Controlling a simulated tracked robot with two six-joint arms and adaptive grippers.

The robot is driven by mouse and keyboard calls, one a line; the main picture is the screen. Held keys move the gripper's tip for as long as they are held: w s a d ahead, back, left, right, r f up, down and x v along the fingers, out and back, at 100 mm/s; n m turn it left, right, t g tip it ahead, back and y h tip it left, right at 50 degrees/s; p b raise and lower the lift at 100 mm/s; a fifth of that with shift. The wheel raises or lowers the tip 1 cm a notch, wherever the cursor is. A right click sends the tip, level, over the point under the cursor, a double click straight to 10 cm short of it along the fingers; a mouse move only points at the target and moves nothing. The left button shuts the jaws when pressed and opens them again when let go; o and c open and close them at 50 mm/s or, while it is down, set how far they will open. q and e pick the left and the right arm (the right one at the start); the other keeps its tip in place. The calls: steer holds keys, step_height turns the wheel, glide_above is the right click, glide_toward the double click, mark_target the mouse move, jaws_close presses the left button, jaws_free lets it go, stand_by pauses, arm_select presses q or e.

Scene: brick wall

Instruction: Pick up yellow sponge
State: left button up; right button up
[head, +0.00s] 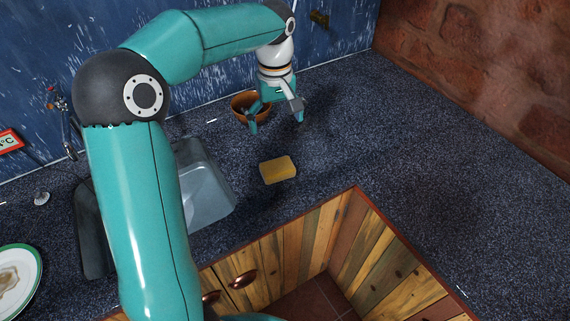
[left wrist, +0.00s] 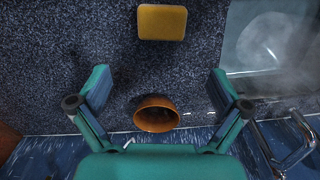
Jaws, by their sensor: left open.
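The yellow sponge (head: 278,169) lies flat on the dark speckled countertop in the head view, right of the sink and close to the counter's front edge. It also shows whole at the top of the left wrist view (left wrist: 162,22). My left gripper (head: 276,124) is open and empty above the counter, farther back than the sponge. In the left wrist view its two fingers (left wrist: 163,82) are spread wide, and the sponge lies beyond the fingertips, apart from them. My right gripper is not in view.
A brown bowl (head: 240,104) stands behind my left gripper near the blue wall; it also shows between the fingers (left wrist: 156,115). A sink (head: 207,187) with a faucet (left wrist: 290,146) is left of the sponge. A plate (head: 36,262) sits far left. Counter to the right is clear.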

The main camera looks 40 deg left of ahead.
arm_select(q)
glide_toward(277, 166)
steer(key=f, duration=0.5)
steer(key=shift+w+a, duration=0.15)
steer(key=shift+w, duration=0.15)
steer(key=f, duration=0.1)
steer(key=f+p, duration=0.1)
steer(key=f, duration=0.2)
steer(key=shift+s+f, duration=0.2)
steer(key=shift+s, duration=0.1)
steer(key=shift+f, duration=0.6)
steer(key=c, duration=0.6)
